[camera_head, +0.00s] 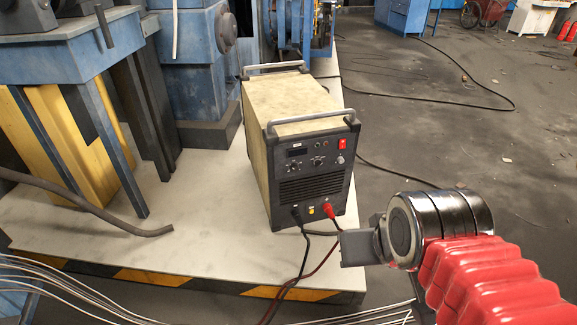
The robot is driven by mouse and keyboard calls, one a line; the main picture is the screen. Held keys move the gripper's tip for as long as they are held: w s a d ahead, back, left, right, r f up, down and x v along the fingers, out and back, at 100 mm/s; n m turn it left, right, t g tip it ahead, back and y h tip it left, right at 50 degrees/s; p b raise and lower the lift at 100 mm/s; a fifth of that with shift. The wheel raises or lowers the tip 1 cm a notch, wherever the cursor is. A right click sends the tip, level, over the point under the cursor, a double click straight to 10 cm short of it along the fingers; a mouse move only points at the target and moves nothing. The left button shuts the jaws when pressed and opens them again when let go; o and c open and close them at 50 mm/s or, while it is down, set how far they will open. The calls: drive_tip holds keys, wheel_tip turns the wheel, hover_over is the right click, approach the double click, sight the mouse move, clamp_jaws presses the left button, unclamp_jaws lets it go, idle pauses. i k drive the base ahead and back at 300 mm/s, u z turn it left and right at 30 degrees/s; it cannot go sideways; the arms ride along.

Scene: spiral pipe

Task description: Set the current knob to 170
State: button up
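The welding machine (262,130) is a cream box with a black front panel, standing upright on the pale platform. Its panel carries a small dark display (297,152) at the upper left. Below it are a small left knob (293,168) and a larger right knob (320,162) with pale markings around it. Which is the current knob, and what it is set to, are too small to read. My gripper (357,247) is a dark block at the lower right, in front of the machine and apart from the knobs. Its finger gap is not visible.
A red switch (342,144) sits at the panel's upper right. Cables, one with a red plug (329,210), run from the panel's bottom to the floor. A metal handle (310,120) crosses the machine's top front. Blue machinery (190,60) stands left; open floor (450,130) lies right.

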sight(294, 167)
drive_tip(key=u, duration=0.3)
drive_tip(key=i, duration=0.6)
drive_tip(key=u, duration=0.8)
drive_tip(key=i, duration=0.45)
drive_tip(key=u, duration=0.35)
